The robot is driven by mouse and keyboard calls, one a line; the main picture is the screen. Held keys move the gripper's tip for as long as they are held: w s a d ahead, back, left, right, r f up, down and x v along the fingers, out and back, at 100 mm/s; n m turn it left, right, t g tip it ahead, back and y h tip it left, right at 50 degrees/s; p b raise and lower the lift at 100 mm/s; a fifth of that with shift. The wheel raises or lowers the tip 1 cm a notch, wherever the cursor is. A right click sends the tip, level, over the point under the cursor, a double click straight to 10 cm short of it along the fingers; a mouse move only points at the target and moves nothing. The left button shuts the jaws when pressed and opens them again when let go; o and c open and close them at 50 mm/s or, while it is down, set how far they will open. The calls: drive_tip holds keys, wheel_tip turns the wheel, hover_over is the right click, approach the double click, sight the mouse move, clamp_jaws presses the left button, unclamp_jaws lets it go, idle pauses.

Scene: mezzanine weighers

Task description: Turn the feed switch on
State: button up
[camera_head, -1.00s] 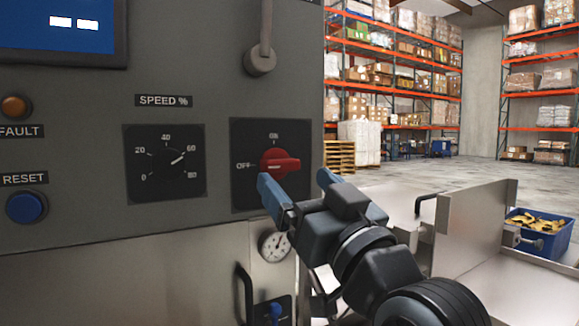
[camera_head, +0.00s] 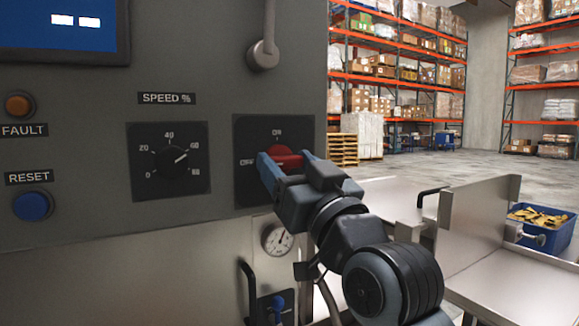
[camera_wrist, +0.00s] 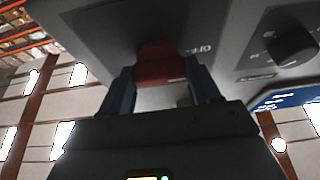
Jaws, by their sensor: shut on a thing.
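The feed switch is a red rotary knob (camera_head: 284,157) on a black square plate (camera_head: 247,188) with ON above and OFF at its left. My gripper (camera_head: 284,168) is at the knob, its blue fingers on either side and shut on it. The fingers cover part of the knob and plate in the head view. In the wrist view the red knob (camera_wrist: 160,66) sits between the two fingers (camera_wrist: 160,92), with the OFF label beside it. The pointer's exact direction is hard to tell behind the gripper.
The SPEED % dial (camera_head: 168,160) is left of the switch. A blue RESET button (camera_head: 33,206) and an orange FAULT lamp (camera_head: 19,104) are farther left. A lever (camera_head: 263,55) hangs above. A gauge (camera_head: 278,239) is below. A metal chute (camera_head: 480,225) and blue bin (camera_head: 545,238) stand at right.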

drive_tip(key=c, duration=0.5)
